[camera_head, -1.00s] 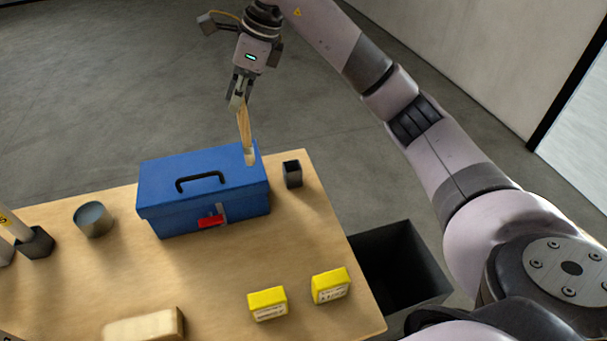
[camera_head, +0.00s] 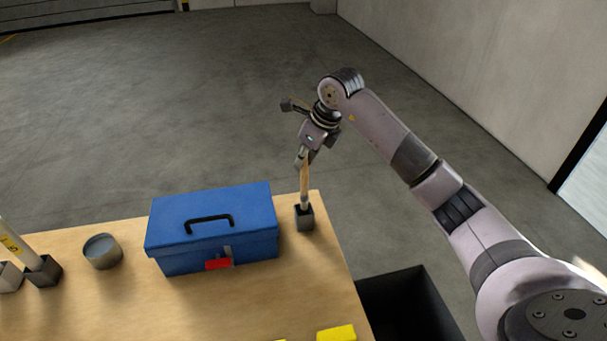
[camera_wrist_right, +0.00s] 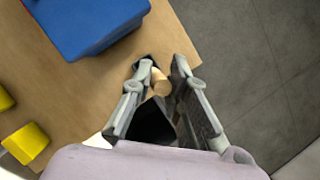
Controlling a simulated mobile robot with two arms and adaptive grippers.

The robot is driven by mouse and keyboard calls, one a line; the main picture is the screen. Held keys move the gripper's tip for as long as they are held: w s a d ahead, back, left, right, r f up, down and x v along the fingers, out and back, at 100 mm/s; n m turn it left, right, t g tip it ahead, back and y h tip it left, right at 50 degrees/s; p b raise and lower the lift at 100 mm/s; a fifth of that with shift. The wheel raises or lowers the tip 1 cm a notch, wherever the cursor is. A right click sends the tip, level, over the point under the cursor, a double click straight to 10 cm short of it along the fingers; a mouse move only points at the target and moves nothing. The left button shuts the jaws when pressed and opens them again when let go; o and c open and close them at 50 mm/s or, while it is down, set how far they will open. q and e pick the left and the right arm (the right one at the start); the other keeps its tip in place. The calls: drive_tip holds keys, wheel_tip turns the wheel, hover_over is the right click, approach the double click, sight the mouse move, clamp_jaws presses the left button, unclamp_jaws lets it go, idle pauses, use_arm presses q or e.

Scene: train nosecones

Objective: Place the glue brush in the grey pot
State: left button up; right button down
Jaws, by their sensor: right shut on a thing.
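The glue brush (camera_head: 305,182) has a light wooden handle and a pale lower end. It is close to upright, its lower end at the mouth of a small dark grey square pot (camera_head: 304,220) on the table's far right corner; how deep it sits I cannot tell. My right gripper (camera_head: 306,158) is shut on the handle's upper part, above the pot. In the right wrist view the handle (camera_wrist_right: 160,83) shows end-on between the fingers (camera_wrist_right: 160,78), and the pot is mostly hidden. My left gripper is not in view.
A blue toolbox (camera_head: 212,232) stands just left of the pot. A round grey tin (camera_head: 102,252) and a dark square holder (camera_head: 44,271) with a white stick-like item are farther left. A yellow box (camera_head: 337,334) is near the front. A dark bin (camera_head: 408,305) stands beside the table.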

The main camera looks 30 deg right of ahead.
sight(307, 173)
wheel_tip(307, 173, down, 3)
drive_tip(key=shift+a, duration=0.1)
wheel_tip(307, 173, down, 3)
drive_tip(key=shift+r+p, duration=0.1)
drive_tip(key=shift+p, duration=0.7)
drive_tip(key=shift+f, duration=0.55)
drive_tip(key=shift+f, duration=0.15)
drive_tip(key=c, duration=1.6)
unclamp_jaws()
drive_tip(key=shift+o, duration=0.2)
